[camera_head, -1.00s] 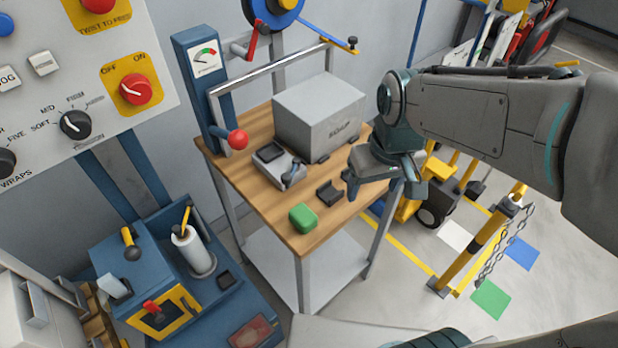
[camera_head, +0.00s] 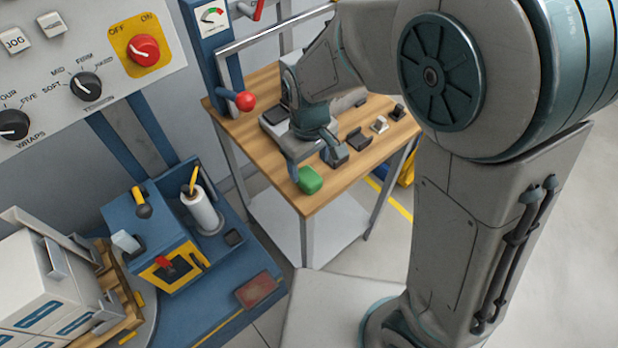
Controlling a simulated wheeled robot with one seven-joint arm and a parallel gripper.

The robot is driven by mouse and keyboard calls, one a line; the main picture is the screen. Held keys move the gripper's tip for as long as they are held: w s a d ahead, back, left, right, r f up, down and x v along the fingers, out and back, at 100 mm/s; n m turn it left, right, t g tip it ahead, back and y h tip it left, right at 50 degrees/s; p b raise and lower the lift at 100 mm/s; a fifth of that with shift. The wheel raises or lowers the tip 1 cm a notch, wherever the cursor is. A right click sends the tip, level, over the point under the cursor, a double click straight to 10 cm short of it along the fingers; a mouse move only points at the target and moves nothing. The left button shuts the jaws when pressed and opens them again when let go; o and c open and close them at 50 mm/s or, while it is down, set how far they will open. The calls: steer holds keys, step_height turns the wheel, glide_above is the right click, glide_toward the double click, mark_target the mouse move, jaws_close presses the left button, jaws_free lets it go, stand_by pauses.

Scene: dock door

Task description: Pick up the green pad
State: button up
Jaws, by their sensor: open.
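The green pad (camera_head: 311,180) is a small rounded block lying near the front corner of the wooden table (camera_head: 312,202). My gripper (camera_head: 316,168) is over the table, pointing down, with its two fingers apart. One finger is just left of the pad and the other is behind and to the right of it. The pad is not visibly held. I cannot tell how high the fingertips are above the tabletop.
Small dark blocks (camera_head: 358,139) lie right of my gripper on the table. A post with a red ball handle (camera_head: 245,101) stands at the table's left edge. A blue machine (camera_head: 158,240) with a white roll (camera_head: 203,214) stands at left. My arm hides much of the right side.

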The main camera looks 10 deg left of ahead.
mark_target(308, 175)
steer(key=shift+w+a+f, duration=0.1)
steer(key=shift+f, duration=1.45)
steer(key=shift+w+f, duration=0.1)
steer(key=shift+f, duration=1.4)
steer(key=c, duration=1.1)
